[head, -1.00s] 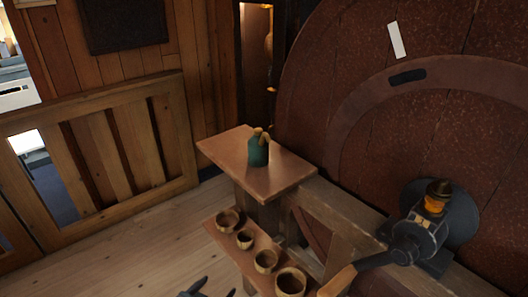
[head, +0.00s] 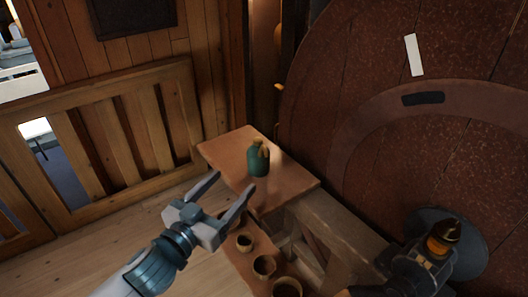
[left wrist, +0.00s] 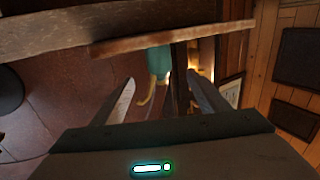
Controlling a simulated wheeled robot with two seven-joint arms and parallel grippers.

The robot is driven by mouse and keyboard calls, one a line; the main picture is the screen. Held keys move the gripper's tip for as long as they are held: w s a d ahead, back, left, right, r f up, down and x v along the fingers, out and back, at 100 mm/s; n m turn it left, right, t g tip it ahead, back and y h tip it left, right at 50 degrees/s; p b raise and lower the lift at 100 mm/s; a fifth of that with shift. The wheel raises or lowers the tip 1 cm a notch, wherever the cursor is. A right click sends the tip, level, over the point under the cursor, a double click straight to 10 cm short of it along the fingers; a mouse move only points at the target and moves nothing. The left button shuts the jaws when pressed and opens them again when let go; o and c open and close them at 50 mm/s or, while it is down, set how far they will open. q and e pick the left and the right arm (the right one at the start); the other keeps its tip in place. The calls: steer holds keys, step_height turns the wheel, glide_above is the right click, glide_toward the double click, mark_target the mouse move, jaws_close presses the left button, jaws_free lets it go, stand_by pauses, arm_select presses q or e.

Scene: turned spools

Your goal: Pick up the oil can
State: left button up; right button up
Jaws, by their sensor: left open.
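The oil can (head: 258,160) is a small teal-green can with a tan top. It stands upright on the copper-brown bench top (head: 225,150). My left gripper (head: 232,183) is open and empty, in front of the can and apart from it in the head view, fingers pointing toward the bench. In the left wrist view the can (left wrist: 158,61) shows upside down between the two finger tips, beyond them, with part of it hidden by the bench edge. My right gripper is not in view.
Several wooden bowls (head: 264,266) sit on a lower shelf just right of my left gripper. A large dark red wheel (head: 380,150) rises behind the bench. A slatted wooden gate (head: 110,140) is at the left.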

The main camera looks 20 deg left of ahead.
mark_target(252, 161)
arm_select(q)
steer(key=p+x, duration=0.1)
steer(key=x, duration=0.2)
steer(key=p+x, duration=0.1)
steer(key=x, duration=0.3)
steer(key=p+x, duration=0.2)
steer(key=x, duration=0.2)
steer(key=shift+w+r, duration=0.1)
steer(key=shift+r, duration=0.2)
steer(key=shift+w+d+f, duration=0.1)
steer(key=shift+w+f, duration=0.05)
steer(key=shift+w, duration=0.15)
steer(key=shift+w+d+r+p, duration=0.2)
steer(key=shift+w+r+p, duration=0.1)
steer(key=shift+w+p, duration=0.35)
steer(key=p+x, duration=0.1)
steer(key=x, duration=0.1)
steer(key=shift+w+d+p, duration=0.15)
steer(key=shift+w+p, duration=0.2)
steer(key=shift+w+d+f, duration=0.1)
steer(key=shift+w+f, duration=0.05)
steer(key=shift+w, duration=0.35)
